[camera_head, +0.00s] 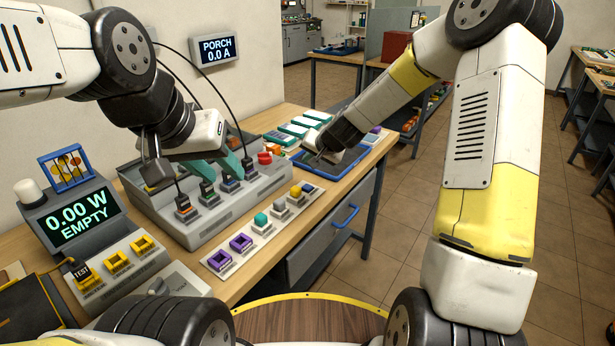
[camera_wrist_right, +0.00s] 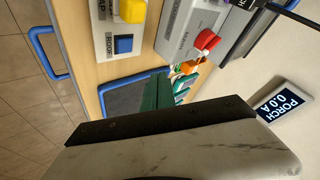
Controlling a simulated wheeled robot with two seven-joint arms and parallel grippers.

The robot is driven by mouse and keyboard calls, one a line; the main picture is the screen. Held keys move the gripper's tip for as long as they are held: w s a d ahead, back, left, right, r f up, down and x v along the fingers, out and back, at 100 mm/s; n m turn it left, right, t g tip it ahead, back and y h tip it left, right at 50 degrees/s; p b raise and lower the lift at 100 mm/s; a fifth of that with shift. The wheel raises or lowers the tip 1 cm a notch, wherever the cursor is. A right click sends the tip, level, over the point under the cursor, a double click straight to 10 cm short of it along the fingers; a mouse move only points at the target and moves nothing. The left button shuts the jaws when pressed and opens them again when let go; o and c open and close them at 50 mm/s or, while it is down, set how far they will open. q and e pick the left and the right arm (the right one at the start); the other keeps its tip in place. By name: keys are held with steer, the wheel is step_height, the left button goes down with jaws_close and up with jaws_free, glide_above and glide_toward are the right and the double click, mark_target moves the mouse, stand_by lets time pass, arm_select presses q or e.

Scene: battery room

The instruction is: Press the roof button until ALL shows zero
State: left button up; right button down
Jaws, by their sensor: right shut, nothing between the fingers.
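The roof button is a blue square on a pale label strip marked ROOF, clear in the right wrist view (camera_wrist_right: 124,44) and small in the head view (camera_head: 308,187), beside a yellow button (camera_head: 296,191). My right gripper (camera_head: 316,157) is shut and empty, above the blue-rimmed tray past the strip's far end. Its green fingers (camera_wrist_right: 156,92) are apart from the roof button in the wrist view. My left gripper (camera_head: 212,166) hangs over the grey console; its finger gap is unclear. The wall display (camera_head: 216,50) reads PORCH 0.0 A. No display reading ALL is in view.
The grey console (camera_head: 245,200) holds several plugs and a red knob (camera_head: 265,158). A meter (camera_head: 78,220) reads 0.00 W EMPTY. The blue-rimmed tray (camera_head: 349,169) lies at the bench's far end. Floor to the right of the bench is clear.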

mark_target(309, 188)
steer(key=shift+f, duration=3.45)
steer(key=shift+f, duration=0.4)
steer(key=shift+f, duration=0.4)
steer(key=shift+r, duration=0.8)
steer(key=shift+r, duration=0.1)
steer(key=shift+r, duration=2.45)
